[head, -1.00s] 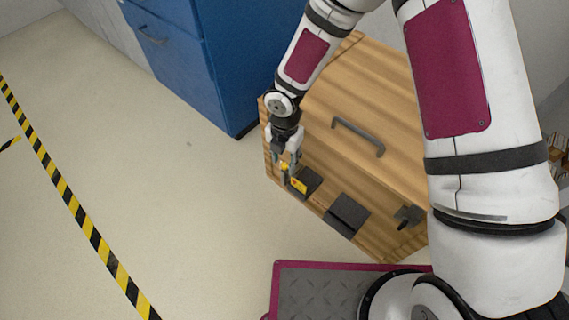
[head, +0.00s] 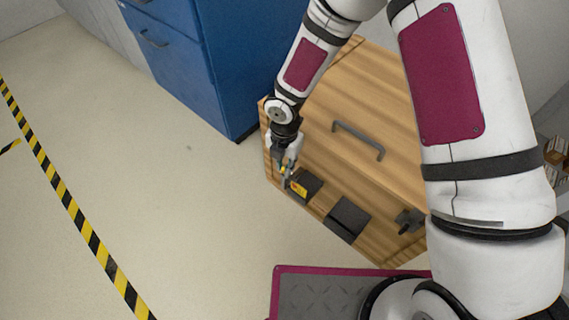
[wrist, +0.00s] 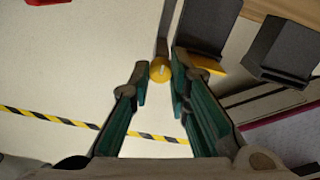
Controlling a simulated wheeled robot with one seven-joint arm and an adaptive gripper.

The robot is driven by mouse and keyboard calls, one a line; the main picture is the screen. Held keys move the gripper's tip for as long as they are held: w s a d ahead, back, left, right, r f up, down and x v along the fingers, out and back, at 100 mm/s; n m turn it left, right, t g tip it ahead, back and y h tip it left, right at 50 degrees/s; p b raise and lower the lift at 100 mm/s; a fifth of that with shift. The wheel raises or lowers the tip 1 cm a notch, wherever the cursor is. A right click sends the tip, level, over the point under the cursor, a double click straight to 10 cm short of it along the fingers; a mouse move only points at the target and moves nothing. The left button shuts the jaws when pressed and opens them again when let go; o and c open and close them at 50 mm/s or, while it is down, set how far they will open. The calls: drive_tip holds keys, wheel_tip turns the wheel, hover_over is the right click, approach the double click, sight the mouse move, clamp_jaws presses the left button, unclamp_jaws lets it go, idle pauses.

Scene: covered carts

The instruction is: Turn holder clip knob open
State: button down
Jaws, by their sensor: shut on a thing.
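The holder clip knob (wrist: 160,70) is a round yellow piece with a pale mark, at the end of a grey bar (wrist: 162,38) in the wrist view. My gripper (wrist: 160,81) has its two dark green fingers on either side of the knob and is shut on it. In the head view my gripper (head: 285,171) is at the near left edge of the wooden cart (head: 375,105). There the fingers mostly hide the knob. A dark holder block (head: 310,180) with a yellow piece (head: 299,189) is just beside the fingers.
A second dark block (head: 347,219) and a black latch-like fitting (head: 409,221) sit along the same cart edge. A grey handle (head: 358,140) is on top. A blue cabinet (head: 235,50) stands behind left. The floor (head: 170,190) at left is clear, with striped tape (head: 75,215).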

drive_tip(key=shift+m, duration=0.3)
drive_tip(key=m, duration=0.3)
drive_tip(key=shift+m, duration=0.4)
drive_tip(key=m, duration=0.8)
drive_tip(key=shift+m, duration=1.9)
drive_tip(key=c, duration=1.5)
unclamp_jaws()
